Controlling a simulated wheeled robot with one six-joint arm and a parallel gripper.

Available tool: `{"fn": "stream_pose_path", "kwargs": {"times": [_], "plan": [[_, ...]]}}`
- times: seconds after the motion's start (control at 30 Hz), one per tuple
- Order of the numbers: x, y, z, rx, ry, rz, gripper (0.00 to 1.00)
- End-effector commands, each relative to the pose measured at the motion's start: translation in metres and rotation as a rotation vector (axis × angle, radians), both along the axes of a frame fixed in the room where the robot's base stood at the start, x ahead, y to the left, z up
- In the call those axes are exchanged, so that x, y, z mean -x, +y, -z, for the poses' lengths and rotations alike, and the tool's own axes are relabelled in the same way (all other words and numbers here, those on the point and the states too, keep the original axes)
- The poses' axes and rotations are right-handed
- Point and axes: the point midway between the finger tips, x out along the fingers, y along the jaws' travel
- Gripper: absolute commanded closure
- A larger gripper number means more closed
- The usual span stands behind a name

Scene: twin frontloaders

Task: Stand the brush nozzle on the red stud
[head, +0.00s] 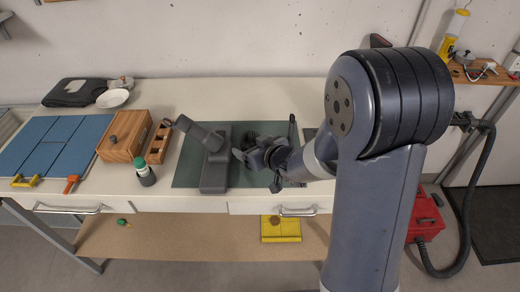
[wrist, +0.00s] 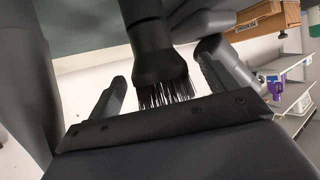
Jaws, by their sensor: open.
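The brush nozzle (wrist: 158,50) is a dark tube with a flared end and black bristles in the wrist view. Its bristles face my palm, and its far end runs out of the top of the picture. My gripper (wrist: 165,65) is open, with one finger on each side of the nozzle and gaps visible beside it. In the head view my gripper (head: 250,158) is low over the green mat (head: 186,172), just right of a grey angled fixture (head: 214,172). The nozzle is hard to make out there against the dark gripper. I cannot make out the red stud in either view.
A wooden box (head: 124,136), a small wooden rack (head: 158,144) and a green-capped bottle (head: 144,171) stand left of the mat. Blue panels (head: 45,143) lie at the far left. A white bowl (head: 112,98) sits behind.

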Motion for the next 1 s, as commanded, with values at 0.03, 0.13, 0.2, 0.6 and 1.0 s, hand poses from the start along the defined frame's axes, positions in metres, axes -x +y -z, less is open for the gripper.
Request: {"fn": "stream_pose_path", "kwargs": {"times": [0.03,0.13,0.2,0.6,1.0], "plan": [[-0.0033,0.0028,0.0022,0.0,0.001,-0.002,0.19],[-0.0081,0.0056,0.0049,-0.001,0.002,0.0,0.19],[-0.0099,0.0066,0.0058,-0.001,0.0,0.0,0.19],[-0.0108,0.007,0.0062,0.0,0.0,0.0,0.28],[-0.0106,0.0068,0.0062,0.0,0.0,0.0,0.61]]}}
